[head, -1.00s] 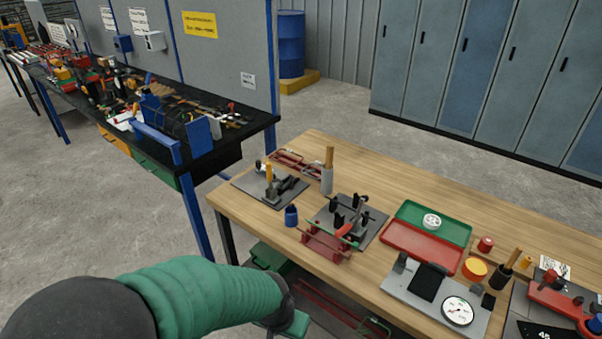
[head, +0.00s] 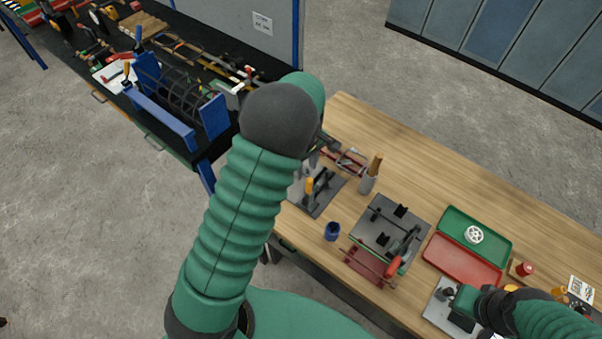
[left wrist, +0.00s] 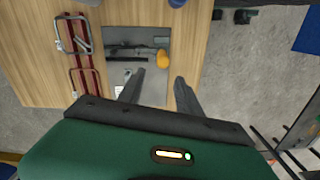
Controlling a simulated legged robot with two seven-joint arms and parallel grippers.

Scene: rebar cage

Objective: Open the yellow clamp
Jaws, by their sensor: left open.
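The yellow clamp (head: 310,187) has an upright yellow handle and stands on a grey plate (head: 325,197) at the wooden table's left end. In the left wrist view, its yellow handle tip (left wrist: 162,58) and dark bar lie beyond the fingers. My left gripper (left wrist: 159,78) is open and empty, with the handle apart from the fingers. In the head view the left gripper (head: 328,145) is mostly hidden behind its forearm, near the clamp plate's far side. My right arm comes in at the lower right, and its gripper (head: 458,298) is too unclear to read.
A grey cup with a wooden handle (head: 370,178), a red frame (head: 350,162) and a blue cup (head: 332,231) stand near the clamp. A second plate with a red-handled clamp (head: 393,267) is to the right, beside green and red trays (head: 462,260).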

